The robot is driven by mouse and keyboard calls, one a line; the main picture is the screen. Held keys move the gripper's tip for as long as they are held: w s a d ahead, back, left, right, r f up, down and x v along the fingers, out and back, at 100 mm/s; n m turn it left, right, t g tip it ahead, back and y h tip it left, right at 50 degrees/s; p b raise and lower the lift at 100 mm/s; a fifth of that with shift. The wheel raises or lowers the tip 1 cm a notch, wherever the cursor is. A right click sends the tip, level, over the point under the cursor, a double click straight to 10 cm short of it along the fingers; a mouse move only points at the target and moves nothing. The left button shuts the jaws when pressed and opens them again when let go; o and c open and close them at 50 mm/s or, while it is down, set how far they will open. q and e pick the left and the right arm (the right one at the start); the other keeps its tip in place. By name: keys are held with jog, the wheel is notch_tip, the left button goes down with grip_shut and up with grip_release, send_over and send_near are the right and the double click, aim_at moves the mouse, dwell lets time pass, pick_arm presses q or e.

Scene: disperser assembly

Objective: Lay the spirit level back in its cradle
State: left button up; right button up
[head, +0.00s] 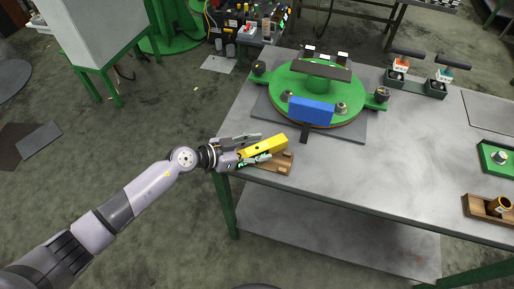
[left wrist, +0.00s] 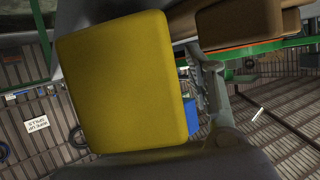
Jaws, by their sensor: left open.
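The yellow spirit level (head: 268,145) is at the near left corner of the table, over the brown wooden cradle (head: 284,165). Whether it touches the cradle is unclear. My left gripper (head: 256,149) is open, with one finger on each side of the level. In the left wrist view the level (left wrist: 125,85) fills the space in front of the camera, and a brown wooden part of the cradle (left wrist: 240,20) shows at the upper right. My right gripper is not in view.
A green round disperser part with a blue block (head: 312,110) stands on a grey plate behind the level. A dark rack (head: 415,88) with two handled tools is at the back right. A wooden holder (head: 480,208) and a green tray (head: 490,165) are at the right. The table's middle front is clear.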

pick_arm(q)
jog(key=v, duration=1.2)
jog(key=shift+r, duration=0.1)
